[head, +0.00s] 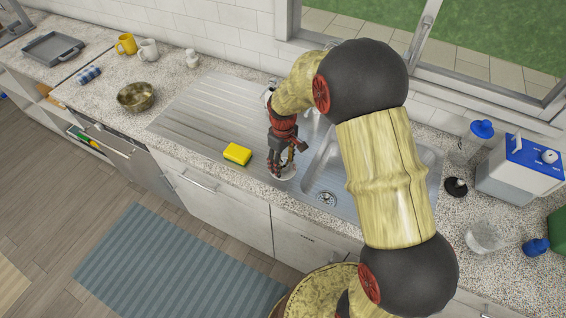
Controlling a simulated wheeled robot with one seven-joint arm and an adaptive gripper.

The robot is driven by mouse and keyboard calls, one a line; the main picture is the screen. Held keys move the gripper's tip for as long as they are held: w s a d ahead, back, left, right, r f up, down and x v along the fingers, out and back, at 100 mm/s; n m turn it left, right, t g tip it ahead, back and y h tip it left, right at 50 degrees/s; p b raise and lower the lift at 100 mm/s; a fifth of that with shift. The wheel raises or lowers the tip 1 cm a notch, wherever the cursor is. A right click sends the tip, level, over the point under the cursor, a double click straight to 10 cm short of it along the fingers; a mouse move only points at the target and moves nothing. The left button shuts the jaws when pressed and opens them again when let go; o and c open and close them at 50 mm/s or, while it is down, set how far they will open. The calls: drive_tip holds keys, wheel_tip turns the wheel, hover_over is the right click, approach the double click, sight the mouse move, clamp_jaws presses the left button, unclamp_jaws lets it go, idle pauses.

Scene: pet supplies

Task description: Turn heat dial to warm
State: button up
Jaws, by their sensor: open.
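My gripper (284,166), red and dark, points down at the left edge of the sink. It is open. No heat dial can be made out for certain in the head view.
A yellow sponge (237,154) lies on the drainboard left of my gripper. The sink basin (335,180) is to the right. A brass bowl (136,97) and mugs stand at left. A blue-and-white container (520,180) and bottles stand at right. My arm hides part of the counter.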

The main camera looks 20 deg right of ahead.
drive_tip(key=shift+c, duration=0.6)
drive_tip(key=c, duration=1)
drive_tip(key=shift+c, duration=0.2)
drive_tip(key=m+p, duration=0.2)
drive_tip(key=m, duration=0.3)
drive_tip(key=shift+r+m, duration=0.1)
drive_tip(key=shift+m, duration=0.2)
drive_tip(key=m+p, duration=0.1)
drive_tip(key=m, duration=0.5)
drive_tip(key=o, duration=1.1)
drive_tip(key=shift+o, duration=0.3)
